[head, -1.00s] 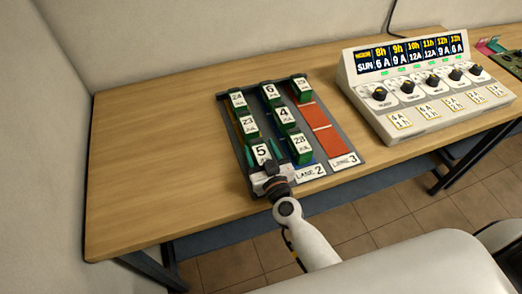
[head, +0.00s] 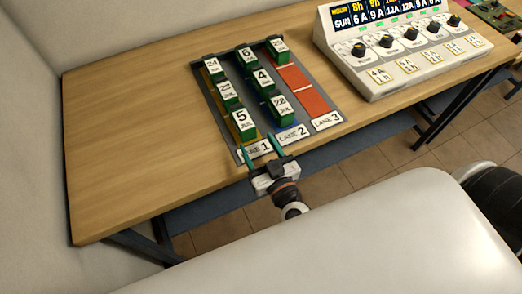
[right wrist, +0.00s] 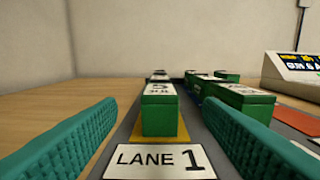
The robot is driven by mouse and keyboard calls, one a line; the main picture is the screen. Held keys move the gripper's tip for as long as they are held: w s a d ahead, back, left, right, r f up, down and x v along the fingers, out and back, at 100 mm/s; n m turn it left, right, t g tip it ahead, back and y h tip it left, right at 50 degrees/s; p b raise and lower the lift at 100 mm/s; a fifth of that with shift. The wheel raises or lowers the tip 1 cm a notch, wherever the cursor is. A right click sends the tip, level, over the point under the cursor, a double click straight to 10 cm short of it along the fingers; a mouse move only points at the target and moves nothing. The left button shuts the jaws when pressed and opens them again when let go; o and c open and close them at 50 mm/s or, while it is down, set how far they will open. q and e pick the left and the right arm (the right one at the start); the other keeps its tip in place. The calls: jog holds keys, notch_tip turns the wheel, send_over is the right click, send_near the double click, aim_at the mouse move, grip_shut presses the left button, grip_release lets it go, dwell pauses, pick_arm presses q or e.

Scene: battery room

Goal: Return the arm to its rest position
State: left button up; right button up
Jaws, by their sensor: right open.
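My right gripper (head: 260,153) is open and empty at the front edge of the lane tray (head: 325,103), just in front of lane 1. In the right wrist view its two teal fingers (right wrist: 160,140) stand apart, with the LANE 1 label (right wrist: 160,161) between them. Beyond the label stands the green block marked 5 (right wrist: 159,112), apart from the fingers. That block 5 (head: 243,125) is the front one of lane 1 in the head view. My left gripper does not show.
Blocks 24 (head: 213,67) and 23 (head: 228,93) stand behind block 5. Lane 2 holds blocks 6 (head: 246,58), 4 (head: 263,82) and 28 (head: 281,107). Lane 3 has one block (head: 277,48) at its back. A control console (head: 400,50) stands right. The wooden table (head: 140,130) is clear at left.

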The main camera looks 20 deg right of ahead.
jog(key=shift+s, duration=0.5)
